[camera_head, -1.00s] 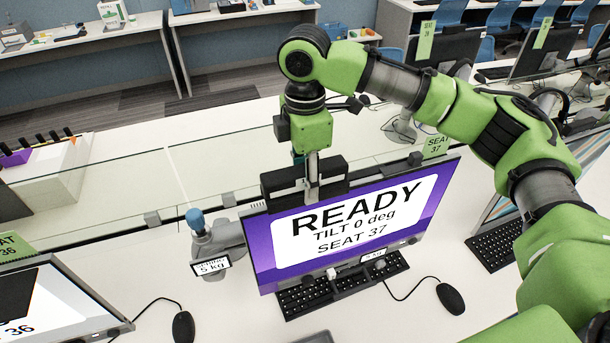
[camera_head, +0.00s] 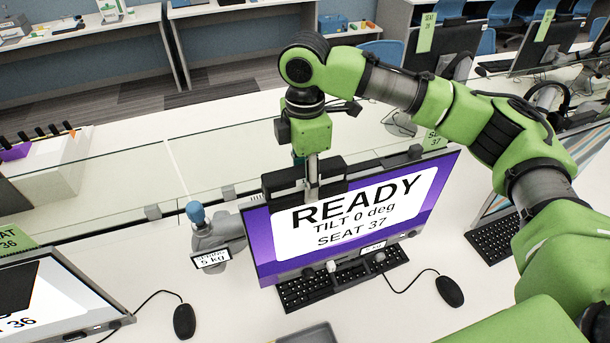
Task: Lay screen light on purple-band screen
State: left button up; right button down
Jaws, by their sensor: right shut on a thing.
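The purple-band screen (camera_head: 264,255) stands upright in the middle, reading "READY, TILT 0 deg, SEAT 37". My right gripper (camera_head: 312,190) points down at the left part of its top edge. It is shut on a dark, wide, block-like thing, apparently the screen light (camera_head: 284,186). This thing overlaps the screen's top edge and upper face in the picture. I cannot tell whether it touches the screen. The gripper's fingers are hard to tell from the black thing.
A keyboard (camera_head: 300,292) and mouse (camera_head: 449,291) lie before the screen. A grey arm base with a "5 kg" tag (camera_head: 211,258) stands to its left. A glass divider (camera_head: 110,185) runs behind. Another monitor (camera_head: 75,290) stands at lower left, and a grey tray (camera_head: 318,333) at bottom.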

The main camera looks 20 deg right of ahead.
jog(key=c, duration=1.1)
grip_release()
jog(key=shift+r, duration=0.1)
jog(key=shift+s, duration=0.1)
notch_tip(320, 180, up, 12)
